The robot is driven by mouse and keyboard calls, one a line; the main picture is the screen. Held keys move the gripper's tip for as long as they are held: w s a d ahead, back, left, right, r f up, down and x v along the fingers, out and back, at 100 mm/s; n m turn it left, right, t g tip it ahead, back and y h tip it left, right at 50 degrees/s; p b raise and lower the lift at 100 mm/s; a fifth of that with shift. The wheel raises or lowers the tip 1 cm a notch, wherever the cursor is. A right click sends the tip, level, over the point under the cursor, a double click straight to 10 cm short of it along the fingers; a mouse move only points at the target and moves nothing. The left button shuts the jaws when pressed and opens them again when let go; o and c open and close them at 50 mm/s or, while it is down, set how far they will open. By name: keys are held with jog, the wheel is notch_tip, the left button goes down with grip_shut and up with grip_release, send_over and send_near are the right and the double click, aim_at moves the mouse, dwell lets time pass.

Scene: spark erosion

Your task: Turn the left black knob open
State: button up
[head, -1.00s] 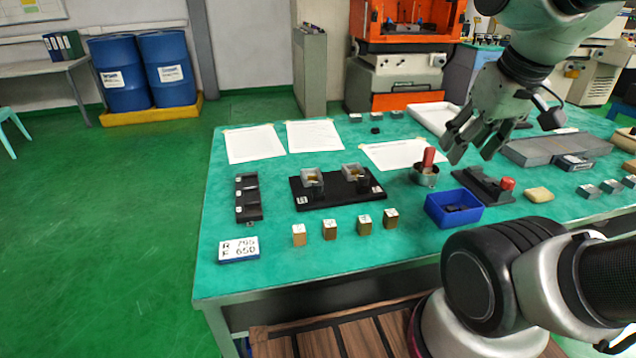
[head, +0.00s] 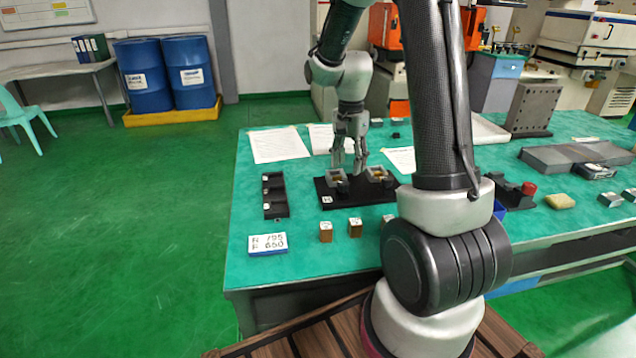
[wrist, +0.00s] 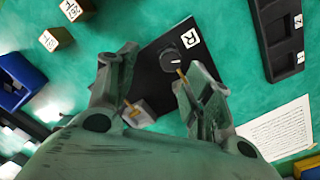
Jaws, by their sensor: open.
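A black plate (head: 325,188) lies on the green table with two grey cups holding brass-coloured pieces. The left black knob (wrist: 171,58), round with a white line on top, sits on the plate beside a white label (wrist: 188,42). In the head view this knob (head: 341,187) shows small in front of the left cup (head: 337,176). My gripper (head: 348,168) points down over the plate's left part. In the wrist view its fingers (wrist: 155,72) are apart and empty, with the knob just beyond the tips. I cannot tell the height gap. The right cup (wrist: 137,112) is partly hidden.
A black compartment tray (head: 276,196) lies left of the plate. Paper sheets (head: 280,145) lie behind. My arm hides the table's middle and most of the blue bin (head: 500,208).

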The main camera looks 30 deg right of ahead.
aim_at(343, 182)
jog(key=shift+w+a+r+m, duration=0.2)
jog(key=shift+w+m, duration=0.4)
jog(key=shift+w+m+t, duration=0.15)
jog(key=shift+m+t, duration=0.15)
jog(key=shift+m, duration=0.5)
jog(key=shift+a+f, duration=0.1)
notch_tip(343, 182, down, 8)
jog(key=shift+r, duration=0.2)
jog(key=c, duration=1)
